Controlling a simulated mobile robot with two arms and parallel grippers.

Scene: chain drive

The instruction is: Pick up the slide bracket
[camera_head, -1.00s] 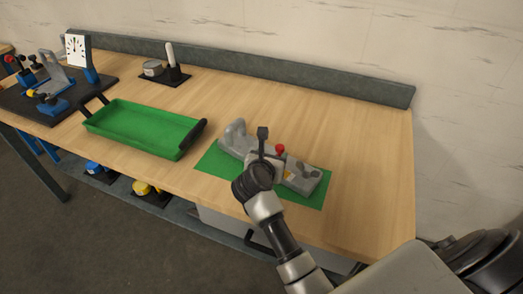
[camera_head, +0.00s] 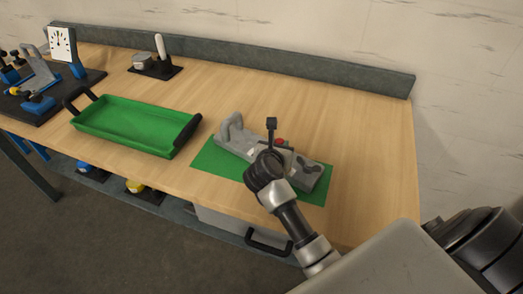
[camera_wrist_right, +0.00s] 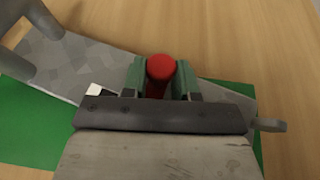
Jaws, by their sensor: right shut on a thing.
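The slide bracket (camera_head: 235,136) is a long grey piece with a raised loop at its left end, on a green mat (camera_head: 214,158). It also shows in the right wrist view (camera_wrist_right: 75,62). A red knob (camera_head: 280,141) stands up near its middle. My right gripper (camera_wrist_right: 161,80) is shut on this red knob (camera_wrist_right: 160,67), with a green-grey finger on each side. In the head view the right gripper (camera_head: 279,150) and wrist cover the bracket's middle. The bracket appears to rest on the mat. My left gripper is not in view.
An empty green tray (camera_head: 135,123) with black handles stands left of the mat. A fixture with a white dial (camera_head: 62,44) is at the far left. A black stand (camera_head: 157,69) with a pale post is at the back. The table (camera_head: 370,150) is clear right of the mat.

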